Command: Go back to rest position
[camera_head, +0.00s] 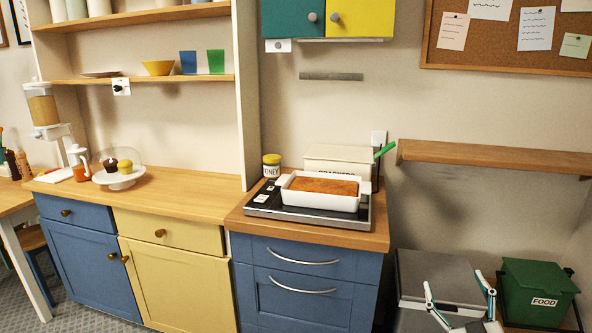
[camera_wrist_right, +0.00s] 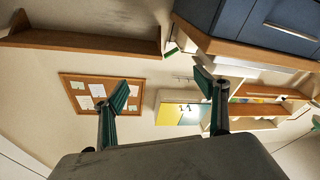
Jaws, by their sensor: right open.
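My right gripper (camera_head: 456,288) is low at the right of the head view, in front of the grey bin and beside the green food bin. Its two fingers point up and stand wide apart, with nothing between them. In the right wrist view the same gripper (camera_wrist_right: 162,88) shows its two dark green fingers spread, with only the wall and shelves far behind them. My left gripper is in neither view.
A wooden counter (camera_head: 402,242) over blue drawers (camera_head: 315,292) stands left of my right gripper. A white baking dish (camera_head: 318,200) sits on it. The grey bin (camera_head: 435,272) and green food bin (camera_head: 538,283) are low at right. A wall shelf (camera_head: 495,155) is above them.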

